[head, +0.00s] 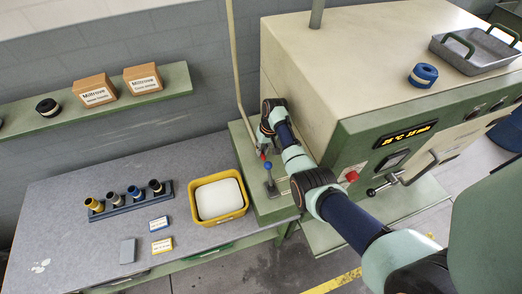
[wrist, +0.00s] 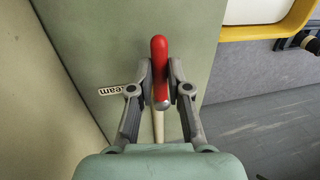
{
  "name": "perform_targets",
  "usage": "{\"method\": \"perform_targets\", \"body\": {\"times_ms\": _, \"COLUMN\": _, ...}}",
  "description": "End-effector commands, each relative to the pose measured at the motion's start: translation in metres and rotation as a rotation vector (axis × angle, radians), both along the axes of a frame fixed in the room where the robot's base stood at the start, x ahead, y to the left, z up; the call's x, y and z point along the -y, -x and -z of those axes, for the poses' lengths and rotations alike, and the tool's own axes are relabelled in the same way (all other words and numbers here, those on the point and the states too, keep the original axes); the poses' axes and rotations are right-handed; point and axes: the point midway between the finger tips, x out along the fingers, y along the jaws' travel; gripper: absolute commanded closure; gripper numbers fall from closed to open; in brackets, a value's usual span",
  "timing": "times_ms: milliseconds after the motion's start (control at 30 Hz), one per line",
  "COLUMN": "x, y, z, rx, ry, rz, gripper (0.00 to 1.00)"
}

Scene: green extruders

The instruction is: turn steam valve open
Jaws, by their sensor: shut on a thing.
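The steam valve's red lever handle (wrist: 159,68) is in the middle of the wrist view. It points up the picture, with a pale pipe below it. My gripper (wrist: 160,80) is shut on the red handle, one grey finger on each side. A label with the letters "team" (wrist: 112,90) is on the green panel to the left, partly covered by my gripper. In the head view my gripper (head: 264,143) is at the green stand beside the oven's left side. A bit of the red handle (head: 263,156) shows there. Most of the valve is hidden by my arm.
A blue-knobbed lever (head: 268,168) stands just in front of my gripper. A yellow tub (head: 243,209) with white contents is on the grey table to the left. The cream and green oven (head: 310,75) blocks the right side. A thin pipe (head: 236,65) rises behind.

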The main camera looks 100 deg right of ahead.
Motion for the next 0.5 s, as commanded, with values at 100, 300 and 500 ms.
{"method": "perform_targets", "body": {"times_ms": 100, "x": 0.0002, "y": 0.0001, "z": -0.0005, "rx": -0.001, "ry": 0.001, "rz": -0.002, "gripper": 0.78}}
{"method": "perform_targets", "body": {"times_ms": 300, "x": 0.0001, "y": 0.0, "z": -0.0003, "rx": -0.001, "ry": 0.0, "rz": 0.0, "gripper": 0.58}}
{"method": "perform_targets", "body": {"times_ms": 500, "x": 0.0001, "y": 0.0001, "z": -0.0006, "rx": -0.001, "ry": 0.0, "rz": 0.0, "gripper": 0.58}}
